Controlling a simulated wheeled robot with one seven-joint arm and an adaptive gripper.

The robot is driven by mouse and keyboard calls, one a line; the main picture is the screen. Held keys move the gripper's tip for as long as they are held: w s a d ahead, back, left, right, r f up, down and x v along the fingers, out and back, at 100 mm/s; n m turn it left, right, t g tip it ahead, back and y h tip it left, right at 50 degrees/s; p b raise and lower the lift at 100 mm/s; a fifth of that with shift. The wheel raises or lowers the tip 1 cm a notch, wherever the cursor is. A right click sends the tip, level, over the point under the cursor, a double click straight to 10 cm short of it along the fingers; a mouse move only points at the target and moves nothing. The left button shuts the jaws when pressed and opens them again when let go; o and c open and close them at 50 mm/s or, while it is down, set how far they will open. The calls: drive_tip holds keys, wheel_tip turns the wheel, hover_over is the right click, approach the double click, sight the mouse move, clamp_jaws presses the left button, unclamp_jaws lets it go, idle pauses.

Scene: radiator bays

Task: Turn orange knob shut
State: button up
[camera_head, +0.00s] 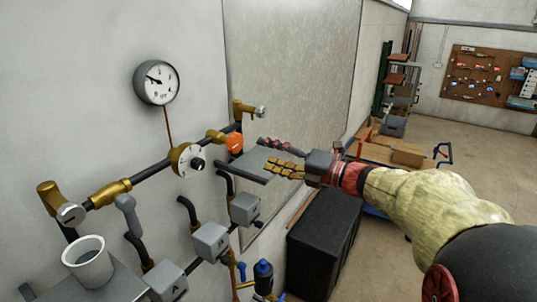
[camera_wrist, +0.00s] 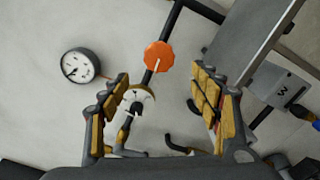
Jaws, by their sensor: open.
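The orange knob (camera_head: 235,143) sits on the dark horizontal pipe on the wall, to the right of a round white dial with a brass body. In the wrist view the orange knob (camera_wrist: 159,56) is an octagonal shape ahead of my gripper, between the lines of its fingers. My gripper (camera_head: 273,155) is open, reaching in from the right with its yellow-padded fingers apart. In the wrist view my gripper (camera_wrist: 163,84) has one finger on each side, and nothing is between the pads at the knob. The knob appears apart from both fingertips.
The white dial (camera_head: 188,160) sits left of the knob, and a pressure gauge (camera_head: 156,83) hangs above. A grey shelf (camera_head: 240,170) juts out below the knob. A white cup (camera_head: 87,261) stands lower left. A black cabinet (camera_head: 322,245) stands below my arm.

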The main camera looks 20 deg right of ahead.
sight(238, 144)
drive_tip(key=shift+w+a+r+n+b, duration=0.1)
drive_tip(key=shift+w+a+n+b, duration=1.35)
drive_tip(key=shift+n, duration=1.1)
drive_tip(key=shift+w+a+f+n+b, duration=0.1)
drive_tip(key=shift+w+a+n+b, duration=0.8)
drive_tip(key=shift+w+n+b, duration=1.35)
drive_tip(key=shift+w+a+r+n+b, duration=0.1)
drive_tip(key=shift+w+a+n+b, duration=1.15)
drive_tip(key=shift+n, duration=1.65)
drive_tip(key=shift+c, duration=0.8)
drive_tip(key=c, duration=1)
